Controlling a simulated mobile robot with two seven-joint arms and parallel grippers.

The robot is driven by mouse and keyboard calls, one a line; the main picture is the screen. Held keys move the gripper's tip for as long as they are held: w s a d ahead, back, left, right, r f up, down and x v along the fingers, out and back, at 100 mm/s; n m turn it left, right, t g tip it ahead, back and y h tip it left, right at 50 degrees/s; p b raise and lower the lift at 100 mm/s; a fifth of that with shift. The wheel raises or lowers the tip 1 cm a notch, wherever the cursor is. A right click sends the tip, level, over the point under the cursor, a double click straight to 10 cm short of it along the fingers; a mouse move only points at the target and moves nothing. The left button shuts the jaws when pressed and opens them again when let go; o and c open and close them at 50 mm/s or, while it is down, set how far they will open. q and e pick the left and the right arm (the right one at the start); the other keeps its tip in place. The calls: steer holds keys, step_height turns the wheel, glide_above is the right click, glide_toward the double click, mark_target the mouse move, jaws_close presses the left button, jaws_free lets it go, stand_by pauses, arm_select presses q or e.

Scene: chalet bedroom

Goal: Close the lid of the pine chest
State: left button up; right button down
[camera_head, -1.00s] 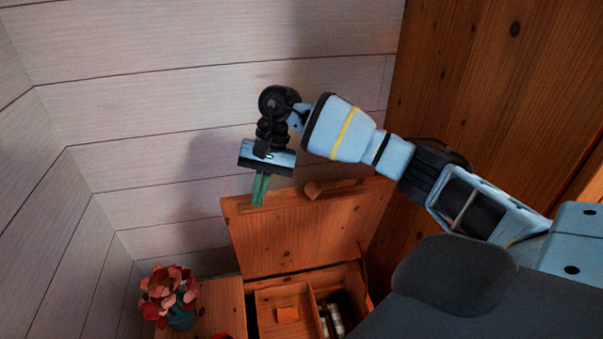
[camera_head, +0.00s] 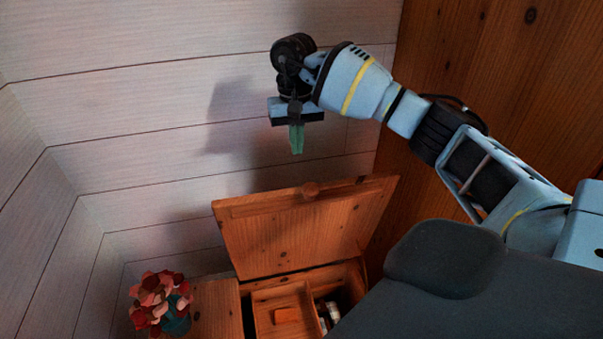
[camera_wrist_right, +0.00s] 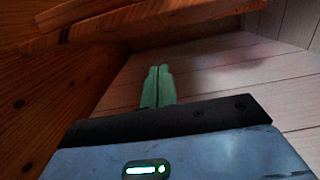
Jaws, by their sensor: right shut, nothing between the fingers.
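The pine chest (camera_head: 359,283) stands low in the head view, with its lid (camera_head: 300,235) raised and leaning back. Inside the chest are a compartment with a small orange-brown piece and a striped item, partly hidden. My right gripper (camera_head: 297,140) is shut and empty, pointing down above the lid's upper edge, apart from it. In the right wrist view its green fingers (camera_wrist_right: 158,86) are together, and a wooden edge, probably the lid (camera_wrist_right: 150,22), crosses the top. My left gripper is not in view.
A pot of red and pink flowers (camera_head: 160,302) stands left of the chest beside a wooden surface (camera_head: 215,308). A white plank wall (camera_head: 150,130) is behind, and a wooden panel (camera_head: 490,60) rises at the right.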

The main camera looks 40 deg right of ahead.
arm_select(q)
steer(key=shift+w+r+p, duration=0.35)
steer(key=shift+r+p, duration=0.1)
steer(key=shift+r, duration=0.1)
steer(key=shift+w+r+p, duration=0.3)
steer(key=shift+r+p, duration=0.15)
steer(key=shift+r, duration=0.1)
arm_select(e)
steer(key=s+a+f, duration=0.2)
steer(key=s+f, duration=0.1)
steer(key=f, duration=0.3)
steer(key=shift+s, duration=0.4)
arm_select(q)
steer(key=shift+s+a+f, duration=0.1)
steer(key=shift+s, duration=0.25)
